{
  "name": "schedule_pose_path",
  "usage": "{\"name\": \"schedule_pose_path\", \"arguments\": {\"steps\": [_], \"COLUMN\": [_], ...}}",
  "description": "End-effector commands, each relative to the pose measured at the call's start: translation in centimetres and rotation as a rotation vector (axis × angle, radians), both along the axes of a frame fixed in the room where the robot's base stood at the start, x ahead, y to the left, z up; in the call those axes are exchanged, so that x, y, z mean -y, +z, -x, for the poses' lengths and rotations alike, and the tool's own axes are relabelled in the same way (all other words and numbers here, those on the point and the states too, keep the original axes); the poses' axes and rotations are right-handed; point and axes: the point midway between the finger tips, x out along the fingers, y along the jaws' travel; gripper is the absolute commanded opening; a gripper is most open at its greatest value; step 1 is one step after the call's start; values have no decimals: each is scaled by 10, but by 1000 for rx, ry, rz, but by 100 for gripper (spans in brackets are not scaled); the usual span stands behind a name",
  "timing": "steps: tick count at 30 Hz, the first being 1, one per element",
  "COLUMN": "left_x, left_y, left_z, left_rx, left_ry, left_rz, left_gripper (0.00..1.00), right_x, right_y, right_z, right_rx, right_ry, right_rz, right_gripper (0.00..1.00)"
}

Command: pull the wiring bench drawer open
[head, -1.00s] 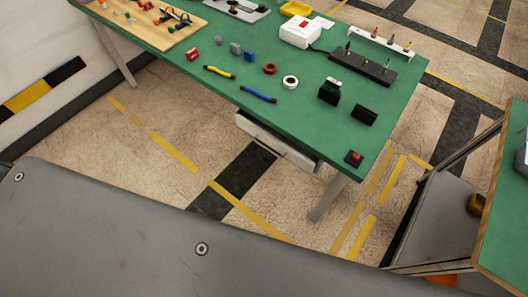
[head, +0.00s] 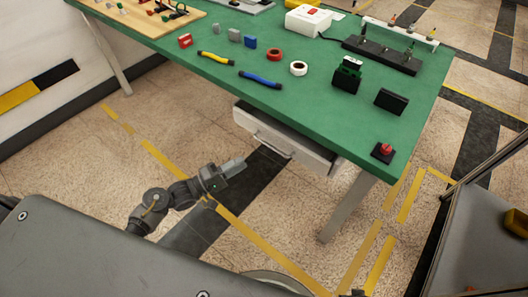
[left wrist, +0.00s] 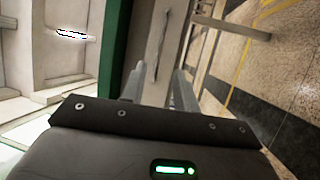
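The wiring bench (head: 330,110) has a green top, and its white drawer (head: 310,154) hangs under the near edge. A dark strip shows between the drawer front and the bench top; I cannot tell whether the drawer is slightly out. A bar handle (head: 268,144) runs along the drawer front. My left gripper (head: 236,165) is just short of the handle, to its lower left, apart from it. In the left wrist view the gripper (left wrist: 158,78) has its two fingers spread with nothing between them, and the handle (left wrist: 163,42) lies ahead of them. My right gripper is not seen.
Tape rolls, tools and small boxes lie on the bench top; a red button (head: 384,151) sits at its near right corner. A bench leg (head: 345,208) stands right of the drawer. A framed cart (head: 490,215) is at the far right. The floor before the drawer is clear.

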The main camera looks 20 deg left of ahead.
Motion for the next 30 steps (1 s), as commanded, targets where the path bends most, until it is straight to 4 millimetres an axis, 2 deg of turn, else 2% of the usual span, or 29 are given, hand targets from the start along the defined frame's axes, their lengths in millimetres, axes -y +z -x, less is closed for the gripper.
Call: {"name": "schedule_pose_path", "arguments": {"steps": [9, 15, 21, 29, 30], "left_x": [40, 59, 68, 68, 68], "left_y": [10, 15, 16, 16, 16], "left_z": [-41, -61, -69, -70, -70], "left_rx": [2, 1, 0, 0, 0], "left_ry": [1, 3, 2, 2, 2], "left_rz": [-1, -1, -2, -2, -2], "left_gripper": [30, 30, 30, 30, 25], "right_x": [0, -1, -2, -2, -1], "right_y": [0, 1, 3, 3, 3], "right_z": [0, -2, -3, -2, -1], "right_rx": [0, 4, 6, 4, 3], "right_ry": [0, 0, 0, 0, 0], "right_rz": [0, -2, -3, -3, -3], "right_gripper": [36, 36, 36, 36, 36]}}
